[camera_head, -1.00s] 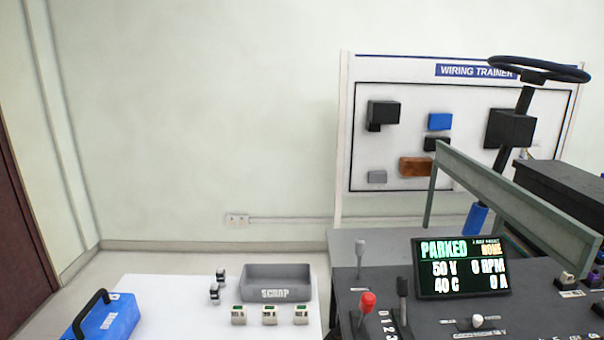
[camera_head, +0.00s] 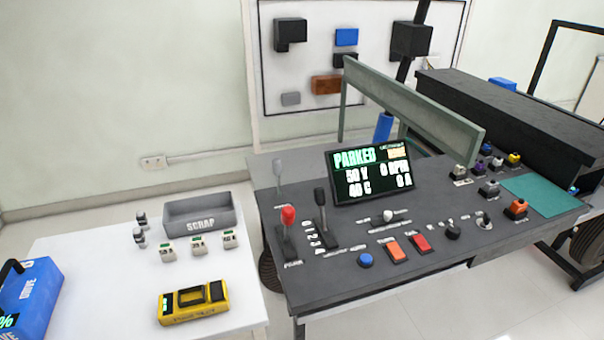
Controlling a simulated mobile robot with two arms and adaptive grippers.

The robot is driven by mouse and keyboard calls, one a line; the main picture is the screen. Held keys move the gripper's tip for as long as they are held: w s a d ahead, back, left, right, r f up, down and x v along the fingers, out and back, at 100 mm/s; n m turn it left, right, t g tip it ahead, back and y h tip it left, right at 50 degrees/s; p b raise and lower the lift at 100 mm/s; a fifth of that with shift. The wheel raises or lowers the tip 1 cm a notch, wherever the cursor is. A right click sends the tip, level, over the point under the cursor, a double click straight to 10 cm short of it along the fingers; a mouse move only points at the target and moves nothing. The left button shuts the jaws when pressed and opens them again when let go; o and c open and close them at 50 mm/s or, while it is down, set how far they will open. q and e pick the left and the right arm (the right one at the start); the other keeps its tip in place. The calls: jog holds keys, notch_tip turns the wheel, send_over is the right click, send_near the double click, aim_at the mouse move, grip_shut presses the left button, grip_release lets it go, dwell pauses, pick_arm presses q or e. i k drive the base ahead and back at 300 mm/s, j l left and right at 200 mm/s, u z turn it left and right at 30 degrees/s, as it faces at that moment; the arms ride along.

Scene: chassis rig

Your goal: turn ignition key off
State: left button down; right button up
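The dark grey control console (camera_head: 300,200) fills the middle of the view. A small silver and dark switch (camera_head: 485,221) stands near its right front, with a black rotary knob (camera_head: 452,231) just left of it. Either could be the ignition key; it is too small to tell, and so is its position. The display (camera_head: 371,171) on the console reads "PARKED", 50 V, 40 C, 0 RPM and 0 A. Neither gripper is in view.
The console also carries a red-topped lever (camera_head: 288,217), a black lever (camera_head: 320,200), a blue button (camera_head: 365,260) and orange (camera_head: 397,251) and red (camera_head: 420,243) rockers. A white table (camera_head: 110,270) at left holds a scrap tray (camera_head: 200,227) and a yellow meter (camera_head: 193,303).

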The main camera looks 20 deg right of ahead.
aim_at(486, 218)
jog(key=z, duration=1.7)
